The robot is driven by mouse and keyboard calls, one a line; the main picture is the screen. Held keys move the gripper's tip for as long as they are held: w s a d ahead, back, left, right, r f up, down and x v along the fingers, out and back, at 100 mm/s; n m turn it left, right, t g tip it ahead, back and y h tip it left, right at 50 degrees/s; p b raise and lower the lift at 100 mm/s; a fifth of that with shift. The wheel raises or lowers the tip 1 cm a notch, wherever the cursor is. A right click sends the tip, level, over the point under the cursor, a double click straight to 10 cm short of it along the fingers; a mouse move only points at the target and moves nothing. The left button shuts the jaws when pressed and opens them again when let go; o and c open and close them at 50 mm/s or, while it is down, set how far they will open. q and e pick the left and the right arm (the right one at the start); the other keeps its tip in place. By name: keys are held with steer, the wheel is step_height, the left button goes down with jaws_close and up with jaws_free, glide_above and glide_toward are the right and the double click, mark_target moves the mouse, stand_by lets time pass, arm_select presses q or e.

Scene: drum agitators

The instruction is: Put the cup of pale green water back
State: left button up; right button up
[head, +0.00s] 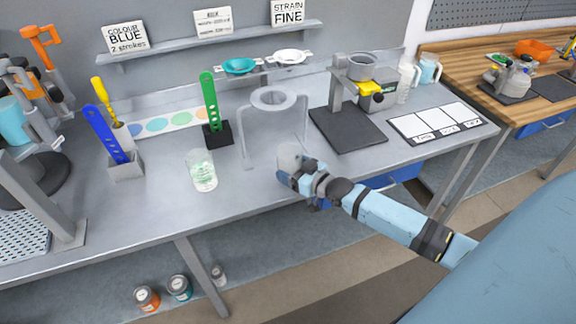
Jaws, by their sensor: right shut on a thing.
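A clear cup of pale green water (202,171) stands upright on the grey bench, left of centre near the front edge. My right gripper (291,172) reaches in from the right, over the front of the bench. It is to the right of the cup and clear of it. My left gripper is not in view.
A grey ring stand (273,99) is just behind my right gripper. A green slotted paddle (210,102) stands in a black holder behind the cup, and a blue one (104,133) in a grey holder to the left.

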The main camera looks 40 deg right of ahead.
steer(key=shift+x, duration=0.75)
steer(key=shift+w+r+p, duration=0.1)
steer(key=shift+w+p, duration=0.1)
steer(key=shift+p, duration=0.1)
steer(key=shift+s, duration=0.15)
steer(key=o, duration=0.9)
steer(key=shift+f, duration=0.25)
steer(key=shift+r, duration=0.1)
